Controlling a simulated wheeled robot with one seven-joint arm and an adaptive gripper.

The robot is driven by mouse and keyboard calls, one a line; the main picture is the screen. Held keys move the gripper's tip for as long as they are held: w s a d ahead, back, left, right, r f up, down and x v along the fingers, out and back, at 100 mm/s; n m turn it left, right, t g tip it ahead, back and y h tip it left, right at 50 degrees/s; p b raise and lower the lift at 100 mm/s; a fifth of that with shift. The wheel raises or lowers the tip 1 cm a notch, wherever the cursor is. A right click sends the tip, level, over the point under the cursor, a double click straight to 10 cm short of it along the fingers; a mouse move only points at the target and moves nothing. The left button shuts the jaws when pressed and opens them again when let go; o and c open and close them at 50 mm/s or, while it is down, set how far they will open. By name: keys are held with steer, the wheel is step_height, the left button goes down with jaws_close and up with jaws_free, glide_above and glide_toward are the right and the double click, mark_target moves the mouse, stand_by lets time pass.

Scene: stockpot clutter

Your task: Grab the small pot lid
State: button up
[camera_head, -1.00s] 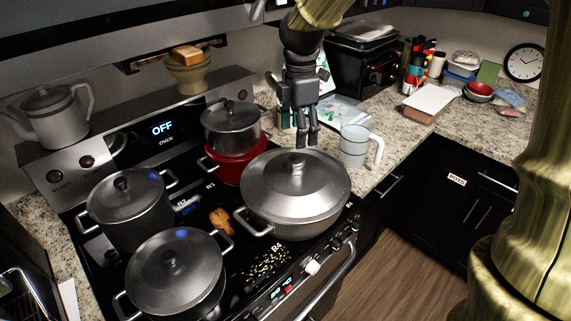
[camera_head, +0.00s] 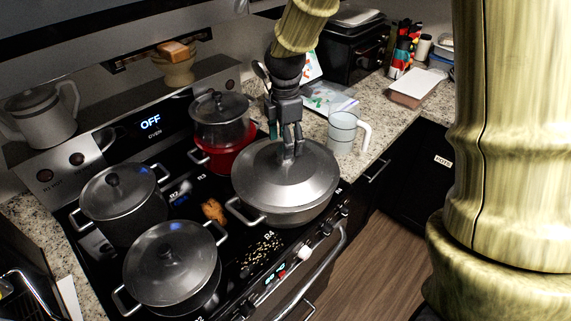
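Several pots with grey metal lids and dark knobs stand on the stove. A wide, shallow grey pan has a large domed lid (camera_head: 265,180) at the right. My gripper (camera_head: 293,153) points down at this lid's knob, with its two fingers apart and the knob largely hidden behind them. I cannot tell whether they touch it. A smaller pot lid (camera_head: 217,104) sits on a grey pot at the back, which rests on a red pot (camera_head: 225,158). Two more lids sit on pots at the left (camera_head: 113,192) and front left (camera_head: 171,258).
Brown food (camera_head: 213,211) and scattered grains (camera_head: 262,249) lie on the stove top.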

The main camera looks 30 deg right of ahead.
steer(key=shift+w+d+f+p, duration=0.1)
steer(key=shift+w+f+p, duration=0.1)
steer(key=shift+f, duration=0.2)
steer(key=shift+w+f+p, duration=0.1)
steer(key=shift+f+p, duration=0.1)
steer(key=shift+f, duration=0.2)
steer(key=shift+s+f, duration=0.2)
steer(key=shift+f, duration=0.4)
steer(key=shift+w+f, duration=0.1)
steer(key=shift+f, duration=0.2)
jaws_close()
